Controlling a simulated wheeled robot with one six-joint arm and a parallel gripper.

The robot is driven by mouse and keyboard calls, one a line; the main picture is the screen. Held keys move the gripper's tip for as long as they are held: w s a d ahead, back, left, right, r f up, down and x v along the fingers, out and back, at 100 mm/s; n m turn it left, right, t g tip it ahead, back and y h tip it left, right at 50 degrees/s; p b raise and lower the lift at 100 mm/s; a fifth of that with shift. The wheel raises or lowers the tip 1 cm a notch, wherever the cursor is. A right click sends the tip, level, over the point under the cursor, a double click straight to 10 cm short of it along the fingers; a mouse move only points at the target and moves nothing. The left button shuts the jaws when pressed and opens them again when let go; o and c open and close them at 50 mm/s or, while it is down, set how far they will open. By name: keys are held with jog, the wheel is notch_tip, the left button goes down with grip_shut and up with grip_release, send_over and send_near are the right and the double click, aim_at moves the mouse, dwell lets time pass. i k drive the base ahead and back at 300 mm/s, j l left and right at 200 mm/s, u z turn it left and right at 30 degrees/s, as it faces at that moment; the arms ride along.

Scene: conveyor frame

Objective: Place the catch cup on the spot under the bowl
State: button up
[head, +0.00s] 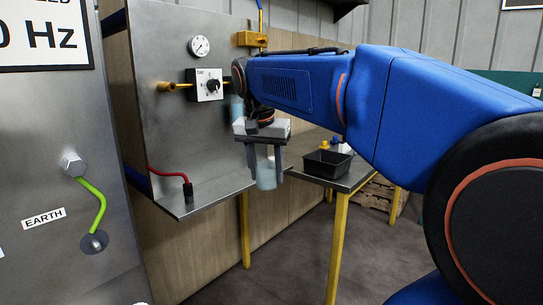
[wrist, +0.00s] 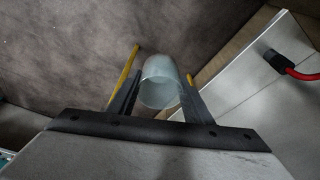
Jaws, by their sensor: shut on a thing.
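The catch cup (head: 267,176) is a pale, translucent cylinder. My gripper (head: 266,160) is shut on it, with one finger on each side. In the head view the cup hangs upright in the air, just right of the steel shelf's right edge. In the wrist view the cup (wrist: 160,82) sits between the two fingers (wrist: 157,98), with dark floor beyond it. A pale blue object (head: 237,108) shows partly behind my arm near the steel panel; I cannot tell whether it is the bowl. The spot under the bowl cannot be made out.
The steel shelf (head: 205,198) carries a black connector (head: 188,192) with a red cable; the shelf is otherwise largely bare. The upright panel behind holds a gauge (head: 201,47) and a knob box (head: 206,85). A table with yellow legs holds a black bin (head: 327,164).

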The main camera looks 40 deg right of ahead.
aim_at(241, 174)
jog(key=l, duration=0.5)
jog(key=i+l, duration=0.15)
jog(key=l, duration=0.4)
jog(key=l+z, duration=0.1)
jog(key=l, duration=0.4)
jog(key=i+l, duration=0.1)
jog(key=l, duration=0.45)
jog(key=i+l+z, duration=0.1)
jog(key=l, duration=0.4)
jog(key=i+l, duration=0.1)
jog(key=l, duration=0.4)
jog(key=i+l, duration=0.1)
jog(key=l, duration=0.4)
jog(key=i+l+z, duration=0.1)
jog(key=l, duration=0.4)
